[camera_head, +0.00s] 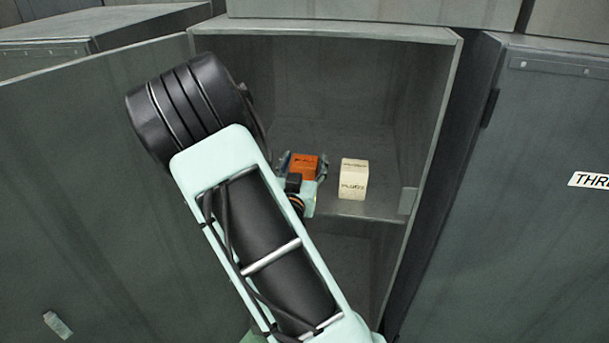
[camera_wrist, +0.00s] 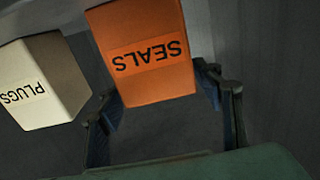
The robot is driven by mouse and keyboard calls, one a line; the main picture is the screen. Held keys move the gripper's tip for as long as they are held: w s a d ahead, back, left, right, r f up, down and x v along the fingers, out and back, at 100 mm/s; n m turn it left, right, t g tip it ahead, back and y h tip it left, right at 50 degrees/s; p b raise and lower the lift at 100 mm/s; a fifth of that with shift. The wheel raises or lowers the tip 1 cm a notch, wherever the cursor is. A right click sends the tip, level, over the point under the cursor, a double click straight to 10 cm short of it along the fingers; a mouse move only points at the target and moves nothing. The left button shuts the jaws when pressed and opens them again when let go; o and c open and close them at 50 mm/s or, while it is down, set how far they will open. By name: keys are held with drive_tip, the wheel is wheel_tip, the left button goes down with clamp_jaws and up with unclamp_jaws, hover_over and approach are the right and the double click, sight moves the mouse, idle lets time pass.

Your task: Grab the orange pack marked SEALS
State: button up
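The orange pack marked SEALS (camera_head: 304,167) stands on the shelf inside an open grey cabinet. In the wrist view its SEALS label (camera_wrist: 150,60) appears upside down. My gripper (camera_head: 305,166) reaches into the cabinet with its fingers spread, one on each side of the pack. In the wrist view my gripper (camera_wrist: 162,100) has its fingertips around the near end of the pack, and no firm contact shows. My arm hides part of the cabinet's left interior in the head view.
A cream box marked PLUGS (camera_head: 354,179) stands just right of the orange pack; it also shows in the wrist view (camera_wrist: 40,85). The cabinet's right wall (camera_head: 430,130) and shelf (camera_head: 372,209) bound the space.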

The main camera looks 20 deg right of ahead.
drive_tip(key=c, duration=1)
drive_tip(key=shift+c, duration=0.2)
